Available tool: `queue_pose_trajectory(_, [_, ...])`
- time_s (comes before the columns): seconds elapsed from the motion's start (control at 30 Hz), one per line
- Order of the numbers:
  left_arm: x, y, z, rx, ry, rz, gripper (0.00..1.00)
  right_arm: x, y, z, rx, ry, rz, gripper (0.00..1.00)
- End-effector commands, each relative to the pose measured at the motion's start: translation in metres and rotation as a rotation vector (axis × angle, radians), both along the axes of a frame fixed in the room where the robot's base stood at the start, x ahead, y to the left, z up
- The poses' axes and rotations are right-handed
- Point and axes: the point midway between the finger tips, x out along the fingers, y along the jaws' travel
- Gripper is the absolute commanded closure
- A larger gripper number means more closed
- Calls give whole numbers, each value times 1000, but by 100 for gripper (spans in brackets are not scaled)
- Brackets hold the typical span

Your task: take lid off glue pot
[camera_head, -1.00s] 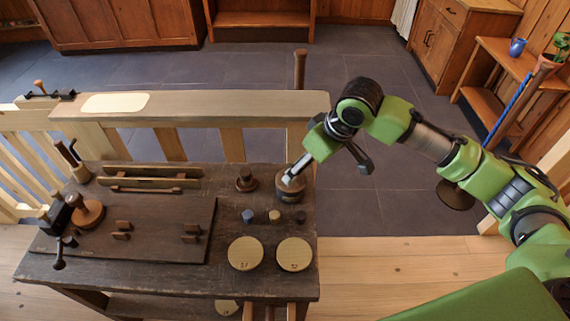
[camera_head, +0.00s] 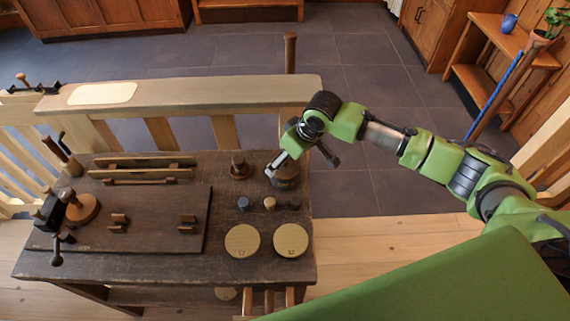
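A dark round pot (camera_head: 287,180), which looks like the glue pot, stands at the back right corner of the dark workbench (camera_head: 130,265). My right gripper (camera_head: 275,166) reaches down from the right over its top left side. The gripper hides part of the pot's top, so I cannot tell whether a lid is on it, whether they touch, or whether the fingers are open. A brown round piece with a knob (camera_head: 240,168) stands on the bench left of the pot. My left gripper is not in view.
Three small pieces stand in front of the pot, among them a blue-grey one (camera_head: 244,204). Two pale discs (camera_head: 242,241) (camera_head: 291,240) lie nearer the front edge. A wooden rail (camera_head: 200,93) runs behind the bench. A raised board (camera_head: 150,220) with clamps fills the left.

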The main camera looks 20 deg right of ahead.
Motion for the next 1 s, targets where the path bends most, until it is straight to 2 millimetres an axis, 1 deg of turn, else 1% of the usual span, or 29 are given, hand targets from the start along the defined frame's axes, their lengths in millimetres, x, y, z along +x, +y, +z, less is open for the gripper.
queue_pose_trajectory(0.03, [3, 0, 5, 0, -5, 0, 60, 3, 1, -5, -1, 3, -2, 16])
queue_pose_trajectory(0.1, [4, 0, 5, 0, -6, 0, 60, 6, 3, -15, 1, 2, -1, 16])
queue_pose_trajectory(0.2, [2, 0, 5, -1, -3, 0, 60, 9, 4, -22, -1, 0, 0, 16])
queue_pose_trajectory(0.43, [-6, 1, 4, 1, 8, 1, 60, 9, 4, -24, -1, -2, 1, 16])
queue_pose_trajectory(0.47, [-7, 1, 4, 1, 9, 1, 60, 9, 4, -24, -1, -2, 1, 19])
queue_pose_trajectory(0.5, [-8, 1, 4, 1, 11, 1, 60, 9, 4, -24, -1, -2, 1, 29])
queue_pose_trajectory(0.57, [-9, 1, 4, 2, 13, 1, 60, 9, 4, -24, 0, -1, 0, 45])
queue_pose_trajectory(0.6, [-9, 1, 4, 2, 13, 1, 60, 9, 4, -24, 0, -1, 0, 55])
queue_pose_trajectory(1.0, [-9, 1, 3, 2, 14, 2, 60, 9, 4, -22, 0, -2, 0, 56])
